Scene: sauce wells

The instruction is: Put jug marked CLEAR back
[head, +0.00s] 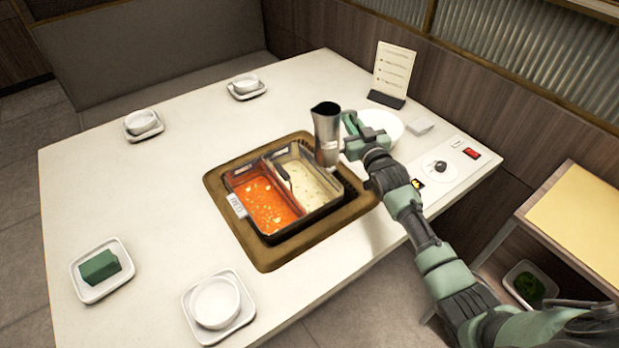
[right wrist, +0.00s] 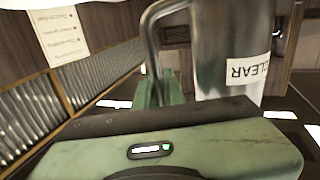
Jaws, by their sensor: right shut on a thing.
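The metal jug (head: 326,130) with a dark open top is upright, or nearly so, at the right edge of the pot in the head view. Its white label reads CLEAR in the right wrist view, where the jug (right wrist: 222,45) fills the upper right. My right gripper (head: 352,137) is shut on the jug's handle (right wrist: 153,40). The jug's base appears above the pot's back right rim; the exact gap cannot be told. The divided pot (head: 270,237) holds red broth (head: 264,205) on the left and pale broth (head: 303,184) on the right. My left gripper is not in view.
A menu card (head: 394,72) stands at the back, and a control panel (head: 445,168) lies at right. Small bowls on saucers and a green block (head: 99,267) sit around the table.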

